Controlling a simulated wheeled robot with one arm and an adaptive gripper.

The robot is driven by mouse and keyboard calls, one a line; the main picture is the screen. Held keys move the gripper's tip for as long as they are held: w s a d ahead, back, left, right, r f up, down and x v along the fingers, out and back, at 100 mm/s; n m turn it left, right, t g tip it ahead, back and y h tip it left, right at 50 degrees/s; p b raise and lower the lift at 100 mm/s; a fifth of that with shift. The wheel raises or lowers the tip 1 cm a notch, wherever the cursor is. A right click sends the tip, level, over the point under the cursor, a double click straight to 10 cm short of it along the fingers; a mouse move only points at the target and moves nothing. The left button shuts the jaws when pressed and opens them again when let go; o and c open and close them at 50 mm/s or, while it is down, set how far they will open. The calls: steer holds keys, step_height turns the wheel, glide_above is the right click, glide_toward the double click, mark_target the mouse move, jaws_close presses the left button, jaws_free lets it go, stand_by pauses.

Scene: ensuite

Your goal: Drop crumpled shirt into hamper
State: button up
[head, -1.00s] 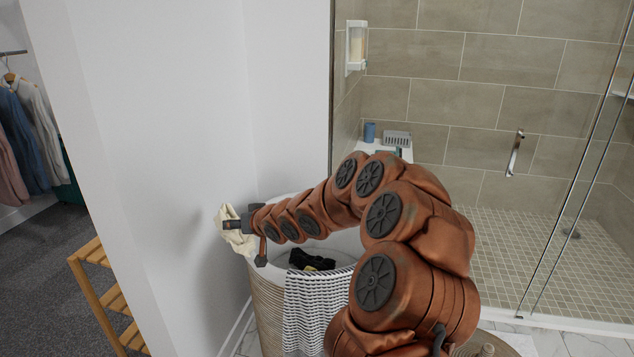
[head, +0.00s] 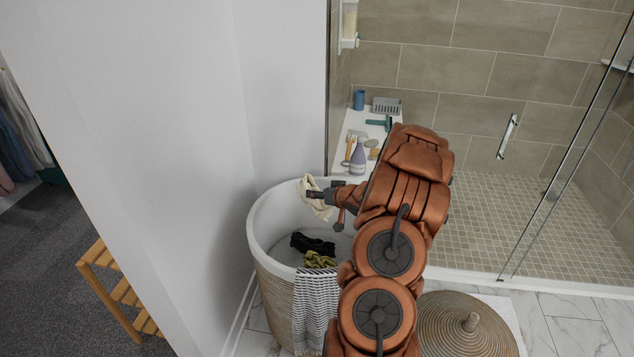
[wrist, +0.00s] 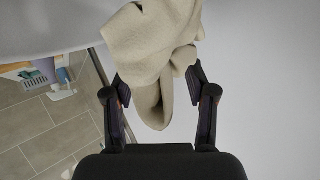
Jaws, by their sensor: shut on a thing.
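The crumpled shirt (head: 318,197) is a cream cloth bundle. It also fills the top middle of the wrist view (wrist: 154,50). My gripper (head: 316,195) is shut on it and holds it over the open mouth of the hamper, near the rim's back part. In the wrist view the cloth hangs between the two fingers (wrist: 160,85). The hamper (head: 272,285) is a round woven basket with a white liner. Dark and olive clothes (head: 314,243) lie inside it, and a striped cloth (head: 316,305) hangs over its front rim. My arm hides the hamper's right side.
A white wall (head: 180,130) stands close left of the hamper. A woven lid (head: 466,325) lies on the floor to the right. A white ledge with bottles (head: 357,155) and a glass shower screen (head: 560,170) are behind. A wooden rack (head: 120,290) stands at left.

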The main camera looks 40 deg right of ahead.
steer(key=shift+s+d+f+b, duration=0.15)
steer(key=shift+f+b, duration=0.3)
steer(key=shift+b, duration=0.1)
steer(key=shift+s+d+f+b, duration=0.1)
steer(key=shift+d+f+b, duration=0.05)
steer(key=shift+f+b, duration=0.35)
step_height(320, 180, down, 4)
steer(key=b, duration=0.5)
steer(key=shift+f, duration=0.1)
steer(key=o, duration=1.3)
steer(key=shift+o, duration=0.2)
steer(key=v, duration=1.2)
steer(key=shift+a, duration=0.15)
